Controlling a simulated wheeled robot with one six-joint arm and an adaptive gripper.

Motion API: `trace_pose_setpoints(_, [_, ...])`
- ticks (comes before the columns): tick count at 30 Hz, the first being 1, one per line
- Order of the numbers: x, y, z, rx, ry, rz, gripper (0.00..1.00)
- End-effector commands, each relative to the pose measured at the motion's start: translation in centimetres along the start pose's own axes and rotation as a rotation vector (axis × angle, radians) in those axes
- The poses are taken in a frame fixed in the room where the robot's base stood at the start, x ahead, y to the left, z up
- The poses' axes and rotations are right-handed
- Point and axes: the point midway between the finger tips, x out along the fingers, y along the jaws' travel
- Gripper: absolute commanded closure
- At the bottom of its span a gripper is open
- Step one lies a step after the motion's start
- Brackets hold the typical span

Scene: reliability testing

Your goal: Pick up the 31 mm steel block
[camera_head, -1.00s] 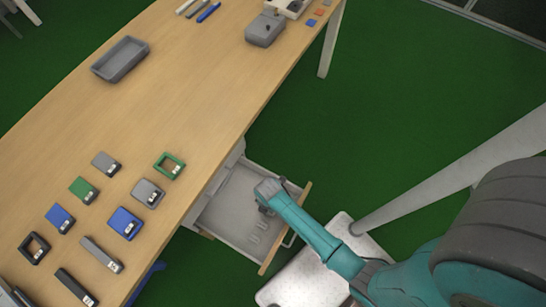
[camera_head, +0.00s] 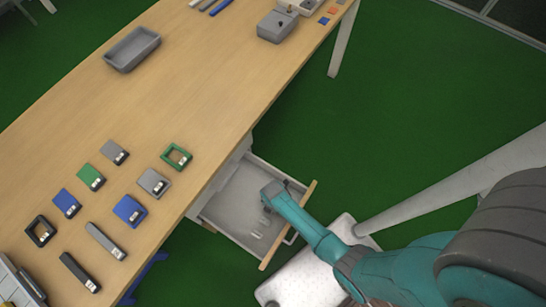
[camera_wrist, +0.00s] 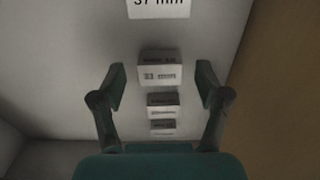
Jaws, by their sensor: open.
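My gripper (camera_wrist: 160,87) is open in the wrist view, with one finger to each side of a row of steel blocks. The largest and farthest block (camera_wrist: 160,68) lies between the fingertips, with small dark markings on its top and front face that I cannot read for certain. A middle block (camera_wrist: 162,105) and a smaller block (camera_wrist: 162,127) lie nearer my palm. A white label (camera_wrist: 159,8) beyond the row ends in "mm"; its top is cut off. In the head view my gripper (camera_head: 268,205) is over the open drawer (camera_head: 236,190), and its fingers are hard to see.
The drawer hangs out below the wooden table (camera_head: 185,95), its wooden front (camera_head: 288,238) to the right. The table holds a grey tray (camera_head: 132,48), a grey device (camera_head: 277,27) and several small labelled pieces. A brown surface borders the right of the wrist view.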

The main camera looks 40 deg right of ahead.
Motion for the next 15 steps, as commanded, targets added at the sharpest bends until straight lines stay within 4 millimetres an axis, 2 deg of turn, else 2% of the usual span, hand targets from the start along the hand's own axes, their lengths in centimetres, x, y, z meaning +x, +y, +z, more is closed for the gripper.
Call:
trace_pose_setpoints(4, [1.01, 0.03, -0.01, 0.0, 0.0, 0.0, 0.25])
trace_pose_setpoints(12, [1.19, 0.02, -0.02, 0.0, 0.0, 0.001, 0.25])
trace_pose_setpoints(13, [1.19, 0.02, -0.02, 0.0, 0.0, 0.001, 0.28])
trace_pose_setpoints(15, [1.19, 0.02, -0.02, 0.0, 0.0, 0.001, 0.45])
